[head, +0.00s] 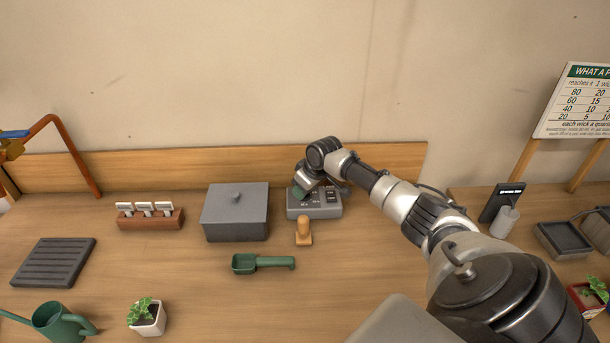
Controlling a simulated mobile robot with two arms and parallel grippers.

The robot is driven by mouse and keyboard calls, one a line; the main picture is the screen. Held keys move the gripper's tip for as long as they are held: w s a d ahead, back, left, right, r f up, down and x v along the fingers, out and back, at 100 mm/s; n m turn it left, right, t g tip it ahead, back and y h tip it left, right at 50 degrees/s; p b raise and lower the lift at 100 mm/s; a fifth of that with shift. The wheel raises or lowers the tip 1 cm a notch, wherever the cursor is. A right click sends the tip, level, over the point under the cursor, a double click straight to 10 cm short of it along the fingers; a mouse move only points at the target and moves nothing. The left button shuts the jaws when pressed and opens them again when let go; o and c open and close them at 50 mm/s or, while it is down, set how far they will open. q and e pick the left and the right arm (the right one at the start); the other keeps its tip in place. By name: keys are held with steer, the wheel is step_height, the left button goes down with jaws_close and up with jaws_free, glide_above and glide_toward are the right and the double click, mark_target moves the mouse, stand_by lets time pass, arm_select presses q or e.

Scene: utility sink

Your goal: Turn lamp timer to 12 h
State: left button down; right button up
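The lamp timer appears to be the grey box (327,210) on the bench, against the wooden backboard. Its top has dark labels or buttons on the right side. Its left part, where a dial might sit, is hidden by my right gripper (301,193). My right gripper points down at the box's left part, at or just above its top. A bit of green shows at the fingers, and I cannot tell if they are closed on anything. The dial's setting cannot be read. My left gripper is not in view.
A grey lidded box (236,222) stands left of the timer. A wooden stamp-like piece (304,232) and a green scoop (262,263) lie in front. A rack of labels (150,219), a dark tray (54,262), a potted plant (148,318) and a watering can (55,321) are further left.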

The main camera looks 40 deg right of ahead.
steer(key=m+p, duration=0.2)
steer(key=m+h+p, duration=0.1)
steer(key=m+p, duration=0.1)
steer(key=m+h+p, duration=0.1)
steer(key=p, duration=0.1)
steer(key=shift+a+r+m, duration=0.15)
steer(key=shift+r+m, duration=0.2)
steer(key=shift+m, duration=0.05)
steer(key=m+p, duration=0.1)
steer(key=m+g+h+p, duration=0.1)
steer(key=m, duration=0.1)
steer(key=shift+w+f+m+p, duration=0.1)
steer(key=shift+w+m+p, duration=0.05)
steer(key=shift+m+p, duration=0.15)
steer(key=m+h, duration=0.1)
steer(key=m, duration=0.1)
steer(key=shift+f+m+g+p, duration=0.1)
steer(key=shift+m+g+p, duration=0.2)
steer(key=shift+g+p, duration=0.1)
steer(key=shift+m+g+h, duration=0.4)
steer(key=shift+m+g, duration=0.1)
steer(key=shift+m, duration=1.2)
steer(key=o, duration=0.9)
steer(key=shift+f, duration=0.1)
